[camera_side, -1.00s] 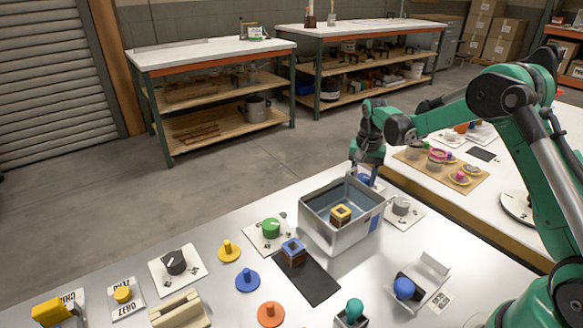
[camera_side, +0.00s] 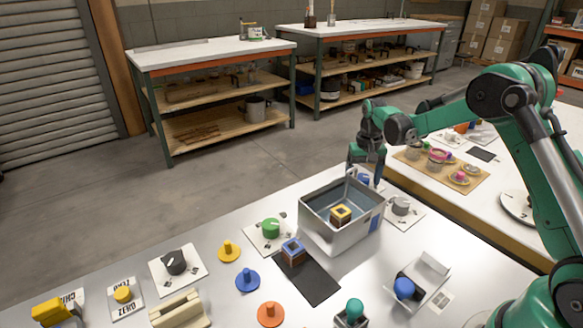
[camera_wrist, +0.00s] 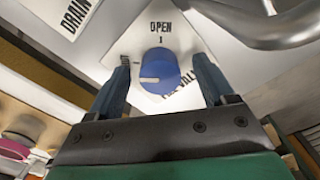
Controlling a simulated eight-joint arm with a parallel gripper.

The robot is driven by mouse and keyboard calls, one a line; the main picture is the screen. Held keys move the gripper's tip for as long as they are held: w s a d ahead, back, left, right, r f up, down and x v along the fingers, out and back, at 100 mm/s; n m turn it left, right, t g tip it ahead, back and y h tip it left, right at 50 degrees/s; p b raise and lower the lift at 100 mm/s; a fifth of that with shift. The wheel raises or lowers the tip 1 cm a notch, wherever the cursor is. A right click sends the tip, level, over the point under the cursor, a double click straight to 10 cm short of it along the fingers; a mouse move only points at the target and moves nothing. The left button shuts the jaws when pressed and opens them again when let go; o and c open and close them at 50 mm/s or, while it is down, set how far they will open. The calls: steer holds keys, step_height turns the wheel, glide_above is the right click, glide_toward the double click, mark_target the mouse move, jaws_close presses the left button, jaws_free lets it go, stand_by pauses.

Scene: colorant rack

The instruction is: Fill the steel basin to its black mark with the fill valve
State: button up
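The steel basin (camera_side: 318,226) stands on the white table in the side view, with a yellow-and-dark block (camera_side: 340,214) inside it. I cannot make out its black mark. Behind the basin is the blue fill valve knob (camera_side: 364,180), partly hidden by my gripper (camera_side: 366,176). In the wrist view the blue knob (camera_wrist: 160,70) sits on a white plate (camera_wrist: 158,32) marked OPEN, its pointer line toward the left. My gripper (camera_wrist: 162,72) is open, one finger on each side of the knob, with gaps visible on both sides. A spout (camera_wrist: 268,22) shows at upper right.
A grey knob (camera_side: 401,205) stands right of the basin. A plate lettered DRAIN (camera_wrist: 78,12) shows in the wrist view. A green knob (camera_side: 271,228), a blue-topped block (camera_side: 293,251) and a dark mat (camera_side: 312,283) lie left and in front of the basin.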

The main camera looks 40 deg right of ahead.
mark_target(362, 178)
steer(key=shift+r, duration=2.8)
steer(key=shift+s+a+r, duration=0.1)
steer(key=shift+a+r, duration=0.15)
steer(key=shift+r, duration=0.1)
steer(key=s+a+r+n+t, duration=0.3)
steer(key=s+a, duration=0.3)
steer(key=a, duration=0.1)
steer(key=s+a+r+n+t, duration=0.3)
steer(key=s+a+t, duration=0.1)
steer(key=s+a, duration=0.3)
steer(key=shift+s+a+r+n, duration=0.25)
steer(key=shift+s+r+n, duration=0.05)
steer(key=shift+r, duration=0.1)
